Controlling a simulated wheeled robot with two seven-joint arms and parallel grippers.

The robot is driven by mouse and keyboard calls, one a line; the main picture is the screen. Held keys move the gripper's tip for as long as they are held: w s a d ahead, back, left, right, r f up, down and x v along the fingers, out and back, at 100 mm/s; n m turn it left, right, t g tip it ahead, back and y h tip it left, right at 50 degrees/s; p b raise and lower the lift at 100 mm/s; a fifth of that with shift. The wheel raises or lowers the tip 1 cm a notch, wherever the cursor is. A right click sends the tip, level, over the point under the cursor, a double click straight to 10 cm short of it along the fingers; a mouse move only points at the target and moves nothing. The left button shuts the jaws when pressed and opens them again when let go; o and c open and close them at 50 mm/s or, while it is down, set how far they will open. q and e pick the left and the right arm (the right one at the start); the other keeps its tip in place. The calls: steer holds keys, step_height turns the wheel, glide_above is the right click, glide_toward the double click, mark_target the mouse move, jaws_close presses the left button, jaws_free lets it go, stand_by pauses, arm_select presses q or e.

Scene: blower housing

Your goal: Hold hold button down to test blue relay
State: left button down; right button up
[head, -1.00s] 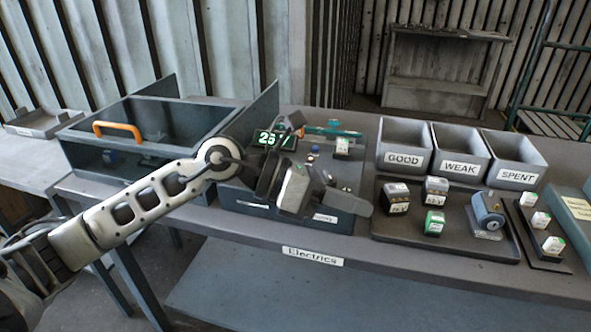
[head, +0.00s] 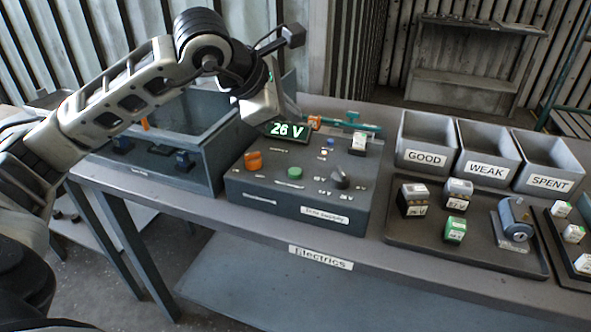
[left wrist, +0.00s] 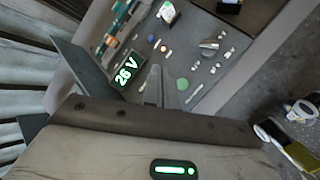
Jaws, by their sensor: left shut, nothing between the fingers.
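The test console (head: 300,205) stands on the table with a lit "26 V" display (head: 287,129). A round green button (head: 295,173) is on its top; I cannot read which control is marked hold. The button also shows in the left wrist view (left wrist: 183,84). A relay with a white label (head: 359,143) stands at the console's back right; its body colour is unclear. My left gripper (head: 288,107) is shut and empty, above the display's back edge. In the left wrist view its fingers (left wrist: 154,76) point over the panel, beside the button. My right gripper is not in view.
An orange knob (head: 253,160) and a dark knob (head: 340,178) flank the button. An open-topped case (head: 212,160) with blue parts stands left. Bins marked GOOD (head: 425,160), WEAK (head: 486,168) and SPENT (head: 550,183) stand behind a tray (head: 470,258) of relays.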

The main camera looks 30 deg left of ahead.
arm_select(q)
steer(key=b, duration=0.6)
glide_above(299, 168)
steer(key=s, duration=0.2)
steer(key=f, duration=0.8)
steer(key=shift+s+a, duration=0.2)
steer(key=shift+f+b, duration=0.4)
steer(key=shift+b, duration=0.05)
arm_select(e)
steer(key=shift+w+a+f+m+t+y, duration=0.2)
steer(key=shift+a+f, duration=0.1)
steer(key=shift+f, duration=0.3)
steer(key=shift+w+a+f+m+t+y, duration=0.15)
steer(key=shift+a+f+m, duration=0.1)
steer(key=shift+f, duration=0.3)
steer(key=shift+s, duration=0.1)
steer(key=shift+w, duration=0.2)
arm_select(q)
steer(key=shift+f+b, duration=0.4)
steer(key=shift+b, duration=0.15)
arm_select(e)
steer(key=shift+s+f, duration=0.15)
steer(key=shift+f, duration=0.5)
arm_select(q)
steer(key=shift+f+b, duration=0.45)
steer(key=shift+b, duration=0.1)
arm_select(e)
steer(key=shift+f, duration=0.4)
